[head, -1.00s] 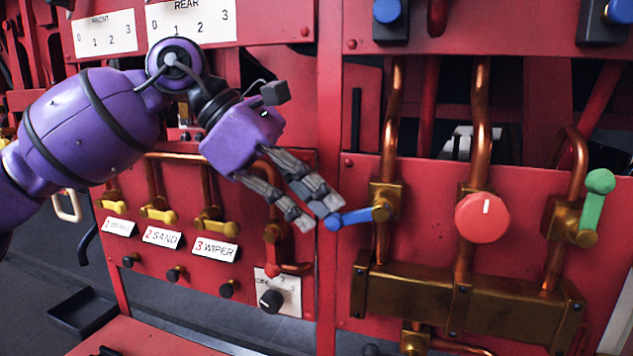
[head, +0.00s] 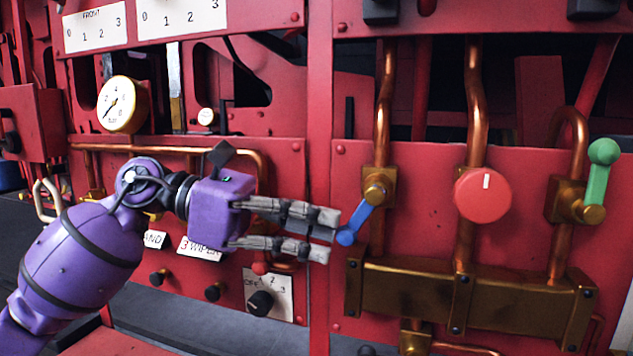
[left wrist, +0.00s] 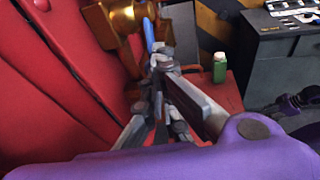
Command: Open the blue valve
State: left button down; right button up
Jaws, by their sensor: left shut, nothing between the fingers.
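The blue valve's lever (head: 354,222) slants down and to the left from its brass body (head: 377,188) on the red panel. My left gripper (head: 326,236) is shut and empty, with its fingertips just left of the lever's lower end. I cannot tell whether they touch it. In the left wrist view the blue lever (left wrist: 149,34) shows just beyond the fingertips (left wrist: 162,60), with the brass body behind. My right gripper is not recognisable in either view.
A red round knob (head: 483,194) and a green lever (head: 600,168) sit right of the blue valve. A brass manifold (head: 470,292) lies below. A black dial (head: 261,303) is under my left gripper. A green bottle (left wrist: 220,67) stands on a red surface.

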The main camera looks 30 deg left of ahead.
pick_arm(q)
jog(key=d+f+h+b, duration=0.1)
jog(key=b, duration=0.1)
jog(key=d+t+h+b, duration=0.1)
jog(key=h+b, duration=0.1)
jog(key=d+f+n+t+h+b, duration=0.1)
jog(key=b, duration=0.1)
jog(key=shift+w+f+h, duration=0.35)
jog(key=shift+h, duration=0.05)
pick_arm(e)
jog(key=shift+g, duration=0.3)
jog(key=f, duration=0.4)
jog(key=s+a+f, duration=0.1)
jog(key=shift+f, duration=0.4)
jog(key=shift+w, duration=0.15)
